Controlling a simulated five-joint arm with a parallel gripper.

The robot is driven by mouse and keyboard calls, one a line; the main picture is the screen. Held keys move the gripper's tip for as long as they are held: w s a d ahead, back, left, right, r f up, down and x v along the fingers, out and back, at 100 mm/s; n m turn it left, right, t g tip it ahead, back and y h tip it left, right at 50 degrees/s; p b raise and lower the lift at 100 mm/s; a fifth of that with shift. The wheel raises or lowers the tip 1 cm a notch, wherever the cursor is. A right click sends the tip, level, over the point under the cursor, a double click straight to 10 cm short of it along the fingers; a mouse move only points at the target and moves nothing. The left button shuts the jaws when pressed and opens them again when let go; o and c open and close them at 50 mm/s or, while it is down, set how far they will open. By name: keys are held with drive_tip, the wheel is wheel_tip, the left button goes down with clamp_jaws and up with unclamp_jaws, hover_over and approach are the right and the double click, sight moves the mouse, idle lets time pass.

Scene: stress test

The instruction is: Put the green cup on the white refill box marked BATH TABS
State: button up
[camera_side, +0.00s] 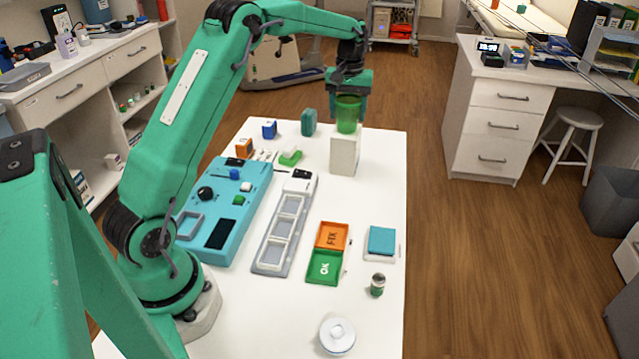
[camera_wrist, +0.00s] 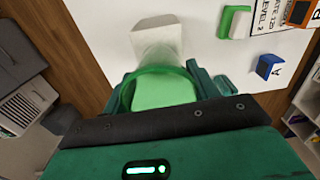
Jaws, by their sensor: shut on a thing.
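The green cup (camera_side: 348,114) is translucent and upright, held between the jaws of my gripper (camera_side: 348,92). In the wrist view I look into the cup (camera_wrist: 163,92) from above, with the jaws (camera_wrist: 160,85) on both sides of it. The white box (camera_side: 344,153) stands upright near the far right edge of the white table, under the cup. The cup's lower end overlaps the box's top in the side view; I cannot tell if they touch. In the wrist view the box (camera_wrist: 157,36) shows beyond the cup's rim. I see no readable marking on the box.
A teal block (camera_side: 308,122), a blue block (camera_side: 269,129) and an orange block (camera_side: 244,147) stand left of the box. A teal panel (camera_side: 246,208), a grey tray (camera_side: 270,258) and orange and green pads (camera_side: 330,236) lie nearer. The table between box and pads is clear.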

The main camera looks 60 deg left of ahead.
drive_tip(key=shift+f, duration=0.15)
drive_tip(key=o, duration=0.9)
drive_tip(key=shift+o, duration=0.2)
wheel_tip(320, 180, up, 12)
drive_tip(key=shift+r, duration=0.2)
idle(0.4)
